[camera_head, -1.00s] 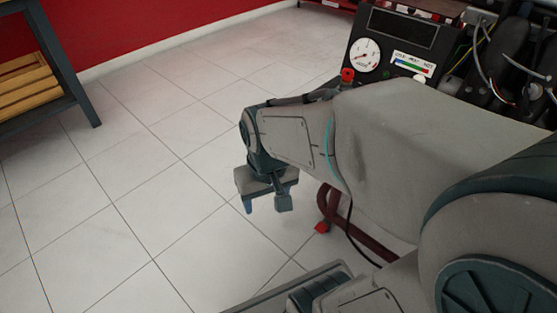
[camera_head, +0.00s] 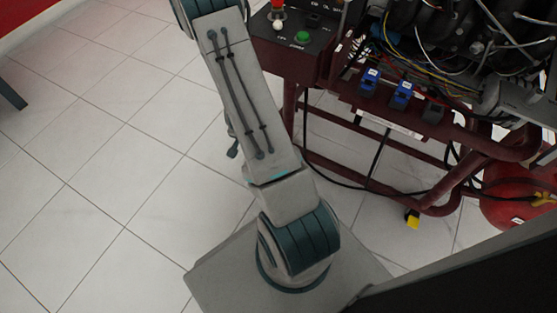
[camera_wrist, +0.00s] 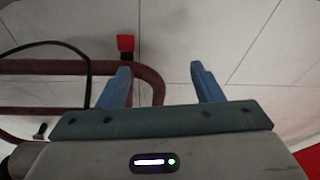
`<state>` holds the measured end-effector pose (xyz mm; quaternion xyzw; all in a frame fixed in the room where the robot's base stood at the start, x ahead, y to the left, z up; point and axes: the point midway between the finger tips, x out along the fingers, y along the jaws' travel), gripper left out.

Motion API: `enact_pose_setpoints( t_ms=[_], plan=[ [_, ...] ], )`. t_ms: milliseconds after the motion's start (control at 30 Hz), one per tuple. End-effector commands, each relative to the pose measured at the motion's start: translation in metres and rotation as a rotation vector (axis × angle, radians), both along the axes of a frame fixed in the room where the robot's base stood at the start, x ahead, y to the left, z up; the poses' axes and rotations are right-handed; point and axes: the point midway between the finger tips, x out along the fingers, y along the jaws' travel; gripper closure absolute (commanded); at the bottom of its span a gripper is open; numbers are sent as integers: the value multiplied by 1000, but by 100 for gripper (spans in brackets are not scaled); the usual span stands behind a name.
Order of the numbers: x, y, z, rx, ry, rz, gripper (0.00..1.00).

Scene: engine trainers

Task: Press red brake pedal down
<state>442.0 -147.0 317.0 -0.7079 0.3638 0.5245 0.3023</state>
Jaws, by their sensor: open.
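In the head view my arm covers most of my gripper, and I do not see the red pedal there.
The dark red engine stand (camera_head: 290,110) has a control panel (camera_head: 300,38) with a green button (camera_head: 303,37). A yellow pedal (camera_head: 412,217) is low on the stand. A black cable (camera_wrist: 86,70) runs by the tubes. Tiled floor (camera_head: 120,190) at left is clear.

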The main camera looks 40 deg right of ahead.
Motion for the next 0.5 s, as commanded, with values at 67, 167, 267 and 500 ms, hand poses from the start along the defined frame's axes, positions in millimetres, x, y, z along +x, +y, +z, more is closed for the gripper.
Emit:
enact_pose_setpoints(
  t_ms=[67, 167, 267, 500],
  plan=[
    [-11, -16, -28, -31, 5, -61, 40],
    [-22, -33, -53, -70, -1, -121, 40],
    [-31, -44, -70, -102, -9, -162, 40],
    [-39, -57, -91, -131, -15, -198, 40]
  ],
)
